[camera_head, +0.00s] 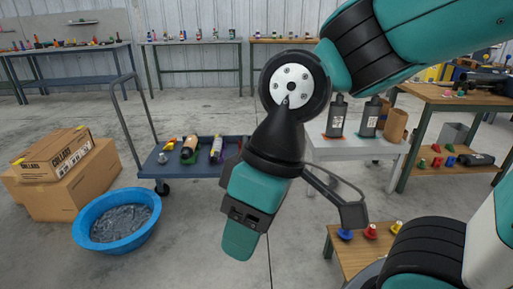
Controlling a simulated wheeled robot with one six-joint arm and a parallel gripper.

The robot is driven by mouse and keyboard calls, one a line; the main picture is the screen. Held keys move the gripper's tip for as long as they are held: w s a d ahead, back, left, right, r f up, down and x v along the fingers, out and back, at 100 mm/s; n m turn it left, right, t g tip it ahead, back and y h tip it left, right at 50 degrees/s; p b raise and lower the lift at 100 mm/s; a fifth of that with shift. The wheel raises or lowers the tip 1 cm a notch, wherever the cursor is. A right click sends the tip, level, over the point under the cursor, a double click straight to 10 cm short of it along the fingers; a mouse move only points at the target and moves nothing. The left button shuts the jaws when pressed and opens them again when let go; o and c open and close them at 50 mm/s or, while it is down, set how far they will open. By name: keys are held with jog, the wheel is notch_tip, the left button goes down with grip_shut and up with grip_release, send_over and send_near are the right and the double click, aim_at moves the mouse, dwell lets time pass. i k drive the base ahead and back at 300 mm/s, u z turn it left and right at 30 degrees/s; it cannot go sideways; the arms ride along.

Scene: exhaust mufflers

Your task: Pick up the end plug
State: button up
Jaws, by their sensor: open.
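Several small flanged pieces stand on a low wooden table at the lower right: a blue one (345,235), a red one (370,231) and a pale one with a yellow base (397,228). I cannot tell which piece in view is the end plug. My gripper (350,212) is open, with one dark finger showing above and behind the low table, apart from the pieces. Its other finger is hidden behind my teal wrist. No held object shows.
A blue flat cart (205,158) with several coloured parts stands left of my arm. A blue tub (116,218) and cardboard boxes (65,175) are farther left. A grey table (345,150) holds two dark bottles. A wooden shelf table (450,98) stands at right.

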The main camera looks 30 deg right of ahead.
aim_at(370, 232)
jog(key=z, duration=0.5)
jog(key=i, duration=1)
jog(key=k, duration=0.5)
jog(key=z, duration=2.8)
jog(key=k, duration=0.8)
jog(key=u, duration=1)
jog(key=i, duration=1)
